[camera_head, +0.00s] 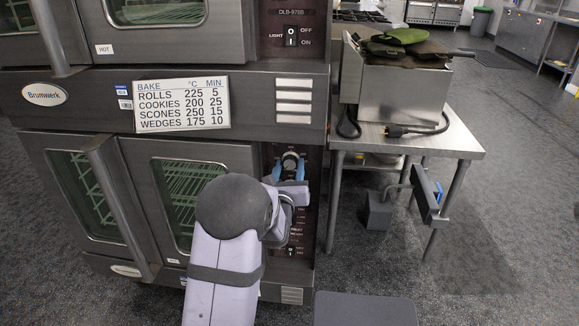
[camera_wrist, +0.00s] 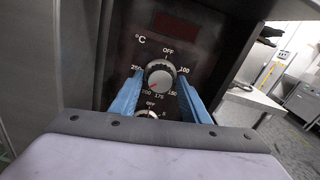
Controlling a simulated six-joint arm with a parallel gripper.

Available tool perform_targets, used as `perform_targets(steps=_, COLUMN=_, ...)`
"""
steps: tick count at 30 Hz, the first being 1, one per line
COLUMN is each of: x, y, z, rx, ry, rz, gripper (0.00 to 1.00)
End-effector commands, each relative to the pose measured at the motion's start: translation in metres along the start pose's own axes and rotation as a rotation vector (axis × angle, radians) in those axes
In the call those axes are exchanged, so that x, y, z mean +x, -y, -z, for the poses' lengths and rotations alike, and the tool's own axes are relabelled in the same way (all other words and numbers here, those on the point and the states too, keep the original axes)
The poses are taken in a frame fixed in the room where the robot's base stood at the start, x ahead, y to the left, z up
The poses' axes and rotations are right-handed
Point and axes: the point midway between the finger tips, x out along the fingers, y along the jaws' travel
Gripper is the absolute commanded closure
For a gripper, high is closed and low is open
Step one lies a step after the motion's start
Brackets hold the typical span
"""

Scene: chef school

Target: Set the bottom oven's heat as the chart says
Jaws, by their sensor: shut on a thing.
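The chart (camera_head: 181,103) on the oven front lists rolls 225 °C, 5 min; cookies 200, 25; scones 250, 15; wedges 175, 10. The bottom oven (camera_head: 188,200) has its door closed. Its temperature knob (camera_wrist: 160,75) is black with a silver face and shows in the head view (camera_head: 290,160). My gripper (camera_wrist: 160,82) has its blue fingers on either side of this knob, shut on it; it also shows in the head view (camera_head: 290,168). The red pointer mark faces lower left, near 200. The fingers partly cover the scale.
A second knob (camera_wrist: 147,114) sits just below, partly hidden by my gripper. The bottom oven's dark display (camera_wrist: 176,25) is above. A steel side table (camera_head: 440,140) carries a metal box (camera_head: 400,95) to the right. Open floor lies beyond.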

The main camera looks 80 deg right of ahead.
Motion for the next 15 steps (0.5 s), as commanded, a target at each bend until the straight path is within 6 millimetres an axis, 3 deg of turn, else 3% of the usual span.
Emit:
perform_targets(steps=4, x=-0.0004, y=-0.0002, z=0.0016, rx=-0.001, ry=-0.003, rz=0.0, gripper=0.8)
perform_targets(steps=5, x=-0.0004, y=-0.0002, z=0.0016, rx=-0.001, ry=-0.003, rz=0.0, gripper=0.51)
perform_targets(steps=6, x=-0.0004, y=-0.0002, z=0.0015, rx=-0.001, ry=-0.003, rz=0.0, gripper=0.48)
perform_targets(steps=15, x=-0.0008, y=-0.0001, z=0.0005, rx=-0.002, ry=-0.001, rz=0.0, gripper=0.48)
